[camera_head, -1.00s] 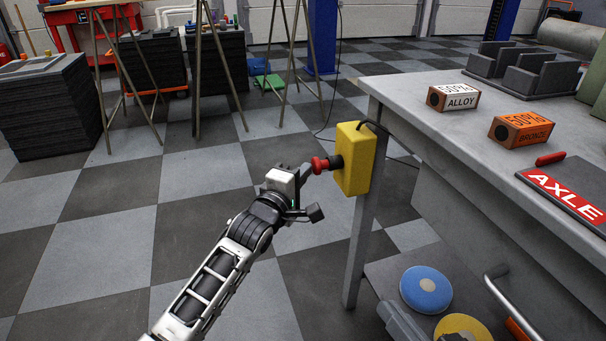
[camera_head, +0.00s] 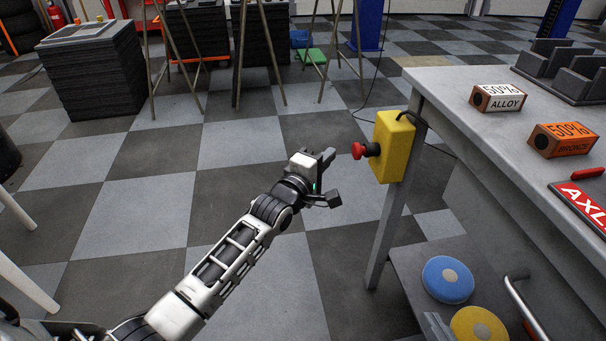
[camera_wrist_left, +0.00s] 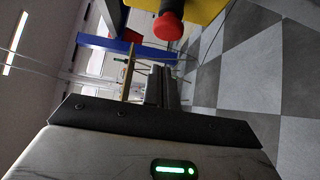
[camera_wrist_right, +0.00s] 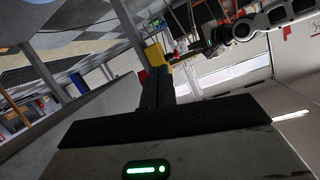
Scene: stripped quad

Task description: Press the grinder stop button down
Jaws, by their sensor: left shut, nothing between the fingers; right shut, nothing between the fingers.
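The red stop button (camera_head: 358,150) sticks out to the left from a yellow box (camera_head: 393,146) fixed at the workbench's near corner leg. It shows red at the top of the left wrist view (camera_wrist_left: 168,25), ahead of the fingers. My left gripper (camera_head: 329,156) is shut and empty, just left of the button and slightly below it, with a small gap between. Its shut fingers also show in the left wrist view (camera_wrist_left: 158,88). My right gripper (camera_wrist_right: 157,88) is shut and empty in the right wrist view. It is outside the head view.
The grey workbench (camera_head: 450,88) stands on the right, with an alloy box (camera_head: 498,98), a bronze box (camera_head: 562,140) and an axle sign (camera_head: 585,200) on it. Blue (camera_head: 447,279) and yellow (camera_head: 478,325) discs lie on its lower shelf.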

